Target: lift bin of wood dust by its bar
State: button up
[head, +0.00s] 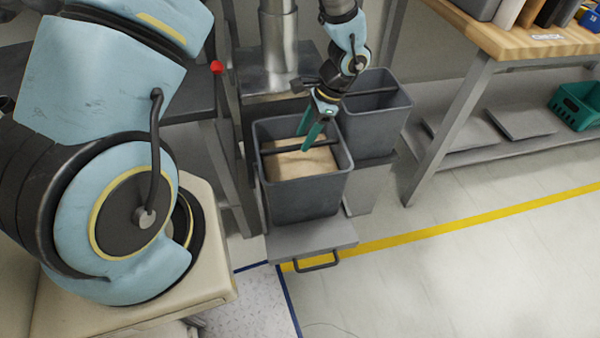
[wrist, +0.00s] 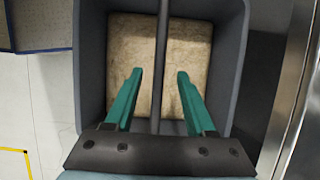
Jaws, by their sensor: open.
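The grey bin (head: 305,200) holds tan wood dust (head: 300,163) and stands on a low grey platform. Its dark bar (head: 285,148) crosses the opening from side to side. My gripper (head: 305,140) points down at the bin with its green fingers apart. In the wrist view the bar (wrist: 163,50) runs between the two fingertips of my gripper (wrist: 160,75), and I see no contact. The wood dust (wrist: 125,60) shows below, inside the bin's walls (wrist: 228,60). I cannot tell the exact height of the fingertips relative to the bar.
A second grey bin (head: 378,125) with a bar stands just behind to the right. The platform (head: 310,240) has a front handle (head: 317,262). A metal duct (head: 278,40) rises behind the bin. A workbench (head: 520,38) stands at the right, with a green crate (head: 575,105) on its shelf. Floor at right is clear.

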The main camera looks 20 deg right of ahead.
aim_at(298, 149)
jog(key=p+x, duration=0.1)
jog(key=x, duration=0.4)
jog(key=shift+a+f+p, duration=0.1)
jog(key=shift+f+p, duration=0.1)
jog(key=shift+p, duration=0.15)
jog(key=shift+a+f, duration=0.2)
jog(key=shift+f, duration=0.4)
jog(key=shift+f, duration=0.25)
grip_shut()
jog(key=shift+r, duration=0.1)
dwell(1.1)
